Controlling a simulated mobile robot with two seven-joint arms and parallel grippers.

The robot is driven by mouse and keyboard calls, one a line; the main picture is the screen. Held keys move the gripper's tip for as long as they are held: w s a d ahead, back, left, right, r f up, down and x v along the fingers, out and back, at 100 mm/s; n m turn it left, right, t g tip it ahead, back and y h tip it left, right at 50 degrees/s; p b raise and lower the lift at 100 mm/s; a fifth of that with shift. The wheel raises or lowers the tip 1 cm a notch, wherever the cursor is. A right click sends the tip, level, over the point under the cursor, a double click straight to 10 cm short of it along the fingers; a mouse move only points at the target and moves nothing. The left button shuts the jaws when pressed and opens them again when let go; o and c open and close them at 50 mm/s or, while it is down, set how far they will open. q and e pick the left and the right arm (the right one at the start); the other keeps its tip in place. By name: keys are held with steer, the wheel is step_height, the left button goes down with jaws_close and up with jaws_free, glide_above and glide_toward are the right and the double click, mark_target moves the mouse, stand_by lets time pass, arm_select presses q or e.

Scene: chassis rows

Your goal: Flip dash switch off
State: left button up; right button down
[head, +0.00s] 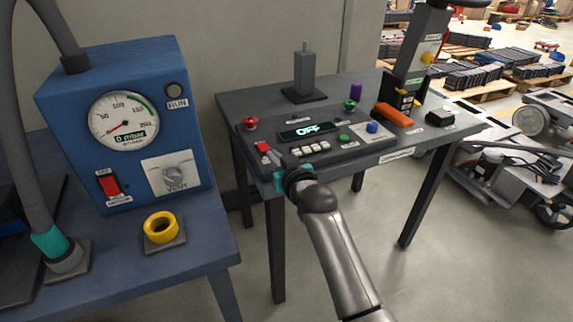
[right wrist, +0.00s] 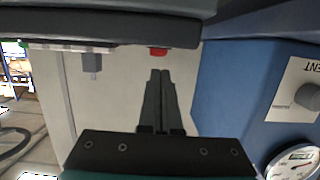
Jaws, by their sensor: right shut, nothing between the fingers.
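The dash (head: 335,150) is a dark panel on the front of the middle table, and its display (head: 310,130) reads OFF in bright letters. A red dash switch (head: 263,147) sits at its left front corner, partly close behind my gripper. My right gripper (head: 277,157) reaches in from below, its fingers shut and empty, just beside that switch; I cannot tell whether they touch it. In the right wrist view the shut fingertips (right wrist: 158,74) point at a red part (right wrist: 158,51) on the panel, which appears upside down. My left gripper is not in view.
The dash also carries a red knob (head: 251,123), a row of white keys (head: 310,150), a green button (head: 344,138) and a blue knob (head: 372,127). A blue gauge box (head: 70,140) with its own red switch (head: 110,184) stands left. Floor between the tables is clear.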

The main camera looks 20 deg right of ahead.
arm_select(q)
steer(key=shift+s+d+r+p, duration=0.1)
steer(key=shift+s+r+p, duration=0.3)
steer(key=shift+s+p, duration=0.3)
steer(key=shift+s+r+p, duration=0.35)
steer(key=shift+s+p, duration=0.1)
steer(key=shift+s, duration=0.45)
arm_select(e)
steer(key=v, duration=0.7)
steer(key=shift+s, duration=0.1)
steer(key=s+f+g, duration=0.2)
steer(key=s+f, duration=0.3)
steer(key=f, duration=0.5)
steer(key=s+f+g, duration=0.3)
steer(key=s+f, duration=0.1)
steer(key=f, duration=0.7)
steer(key=s+f+g, duration=0.2)
steer(key=s+f, duration=0.3)
steer(key=f, duration=0.5)
steer(key=s+d+f+g, duration=0.1)
steer(key=s+f+g, duration=0.1)
steer(key=s+f, duration=0.3)
steer(key=s+d+f+n+g, duration=0.1)
steer(key=s+f, duration=0.4)
steer(key=s, duration=0.8)
steer(key=s+d+f+n+g+h, duration=0.1)
steer(key=s+f+g, duration=0.2)
steer(key=s+f, duration=0.3)
steer(key=s, duration=0.4)
steer(key=shift+g, duration=0.3)
